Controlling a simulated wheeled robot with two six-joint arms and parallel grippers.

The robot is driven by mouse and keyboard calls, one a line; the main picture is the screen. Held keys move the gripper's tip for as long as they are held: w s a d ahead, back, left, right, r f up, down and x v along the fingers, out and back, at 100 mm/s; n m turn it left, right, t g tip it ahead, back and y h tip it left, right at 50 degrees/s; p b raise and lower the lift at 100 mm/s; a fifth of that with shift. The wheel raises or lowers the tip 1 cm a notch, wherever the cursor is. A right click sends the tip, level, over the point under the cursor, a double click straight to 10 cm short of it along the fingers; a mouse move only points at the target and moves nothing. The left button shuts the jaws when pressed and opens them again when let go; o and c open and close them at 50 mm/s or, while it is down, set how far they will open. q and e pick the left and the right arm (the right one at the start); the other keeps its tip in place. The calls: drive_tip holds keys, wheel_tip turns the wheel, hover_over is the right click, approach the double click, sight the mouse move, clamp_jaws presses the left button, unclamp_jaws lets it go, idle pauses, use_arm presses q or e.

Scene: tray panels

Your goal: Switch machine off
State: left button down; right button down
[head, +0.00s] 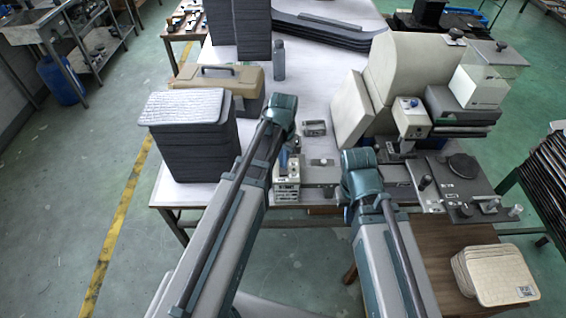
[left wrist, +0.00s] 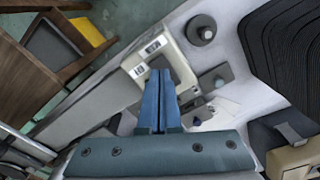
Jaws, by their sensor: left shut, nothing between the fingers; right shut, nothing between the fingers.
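A large beige and grey machine (head: 410,70) stands on the right of the table. A small pale control box (head: 287,190) with dark markings on its front sits near the table's front edge. In the head view my left arm hides most of that gripper. My right gripper is hidden behind its own arm.
A stack of dark trays (head: 190,145) and a tan case (head: 222,77) stand left of my left arm. A grey bottle (head: 279,60) stands further back. A brown side table with a stack of pale panels (head: 493,275) is at front right. The table's middle is fairly clear.

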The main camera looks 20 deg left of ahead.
sight(284, 171)
use_arm(q)
wheel_tip(284, 171, up, 5)
drive_tip(key=p, duration=0.4)
drive_tip(key=s+d+f+m+y+b, duration=0.1)
drive_tip(key=s+d+f+b, duration=0.1)
drive_tip(key=s+d, duration=0.8)
drive_tip(key=s, duration=0.4)
drive_tip(key=shift+s+d+f+b, duration=0.2)
drive_tip(key=shift+d+f+b, duration=0.1)
drive_tip(key=shift+f, duration=0.1)
idle(1.2)
